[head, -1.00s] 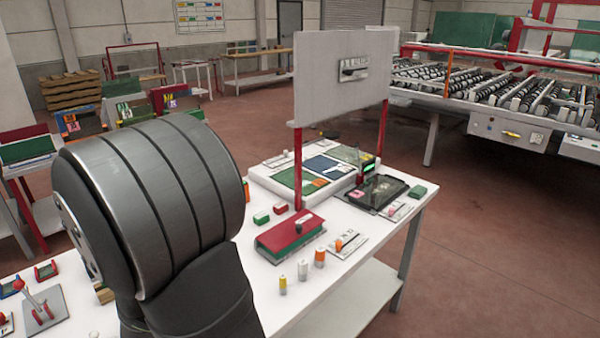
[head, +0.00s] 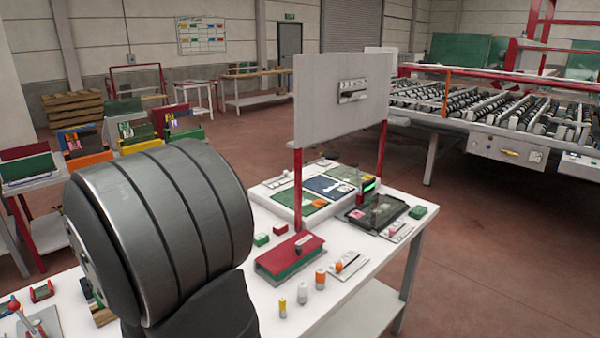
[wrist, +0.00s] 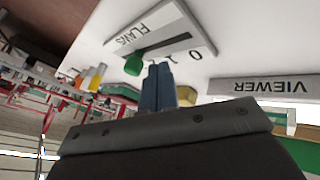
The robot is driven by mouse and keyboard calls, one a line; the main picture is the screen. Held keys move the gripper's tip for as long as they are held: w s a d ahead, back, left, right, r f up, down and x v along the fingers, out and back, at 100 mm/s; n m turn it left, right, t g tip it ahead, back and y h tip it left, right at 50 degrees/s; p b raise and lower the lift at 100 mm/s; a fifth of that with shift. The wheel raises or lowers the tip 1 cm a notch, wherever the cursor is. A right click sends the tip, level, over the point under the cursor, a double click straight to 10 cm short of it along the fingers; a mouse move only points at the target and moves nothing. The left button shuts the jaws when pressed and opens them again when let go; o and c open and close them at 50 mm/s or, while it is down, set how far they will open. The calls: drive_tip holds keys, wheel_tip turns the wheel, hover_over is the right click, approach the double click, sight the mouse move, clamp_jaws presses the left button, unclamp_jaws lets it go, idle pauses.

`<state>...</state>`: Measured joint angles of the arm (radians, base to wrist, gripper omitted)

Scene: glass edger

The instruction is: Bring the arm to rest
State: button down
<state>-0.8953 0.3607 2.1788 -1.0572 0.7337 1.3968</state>
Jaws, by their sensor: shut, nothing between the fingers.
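My gripper (wrist: 158,70) shows in the wrist view with its two blue-grey fingers together and nothing between them. Past the fingertips is a white plate marked FLAWS (wrist: 168,28), with a dark slot, digits and a green knob (wrist: 133,65). The knob is just left of the fingertips in the picture; I cannot tell whether they touch. A grey VIEWER label (wrist: 262,86) is to the right. In the head view my arm's large grey link fills the lower left, and the gripper is not seen.
In the head view, a white upright panel (head: 335,105) on red posts stands over the white table (head: 345,300). A red-topped box (head: 290,255), small bottles (head: 302,293) and a dark tray (head: 376,212) are on the table. A roller machine (head: 490,105) stands behind.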

drive_tip(key=shift+s+a+r, duration=0.1)
drive_tip(key=shift+s+a, duration=0.25)
drive_tip(key=shift+a, duration=0.25)
drive_tip(key=shift+s+a+r, duration=0.1)
drive_tip(key=shift+s+a, duration=0.2)
drive_tip(key=shift+a, duration=0.25)
drive_tip(key=v, duration=1)
drive_tip(key=x, duration=1)
drive_tip(key=shift+w+d+f, duration=0.1)
drive_tip(key=shift+d, duration=0.1)
drive_tip(key=d, duration=0.1)
drive_tip(key=w+d, duration=0.2)
drive_tip(key=shift+d+f, duration=0.1)
drive_tip(key=shift+d, duration=0.15)
drive_tip(key=s+a, duration=0.2)
drive_tip(key=a, duration=0.1)
drive_tip(key=s+a, duration=0.1)
drive_tip(key=a, duration=0.1)
drive_tip(key=shift+s, duration=0.1)
drive_tip(key=v, duration=1)
drive_tip(key=w+d+m+g, duration=0.3)
drive_tip(key=w+d+m, duration=0.2)
drive_tip(key=w+m, duration=0.1)
drive_tip(key=shift+w+d+f, duration=0.35)
drive_tip(key=shift+w, duration=0.45)
